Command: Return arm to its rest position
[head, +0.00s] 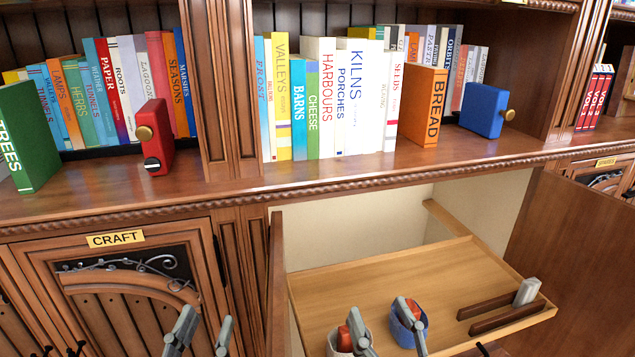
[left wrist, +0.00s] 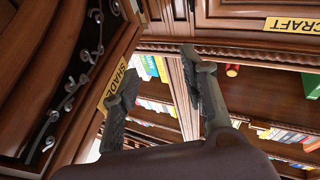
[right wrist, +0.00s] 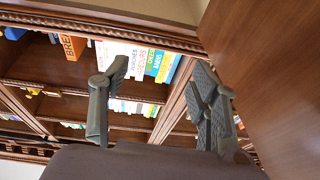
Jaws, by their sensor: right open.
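In the head view my left gripper (head: 200,332) is at the bottom, in front of the CRAFT cabinet door (head: 125,280). Its fingers are apart with nothing between them, as its wrist view (left wrist: 157,75) also shows. My right gripper (head: 382,318) is over the pull-out tray (head: 400,282), its fingers in front of a white cup (head: 335,347) and a blue cup (head: 407,336), each with something red in it. I cannot tell whether the fingers touch the cups. In the right wrist view its fingers (right wrist: 160,78) are wide apart and empty.
The open cabinet door (head: 570,265) stands right of the tray, and another panel (head: 276,285) stands left. The shelf edge (head: 330,193) runs above. On it are the orange BREAD book (head: 422,107), a blue block (head: 482,110), a red block (head: 158,140) and the green TREES book (head: 28,140).

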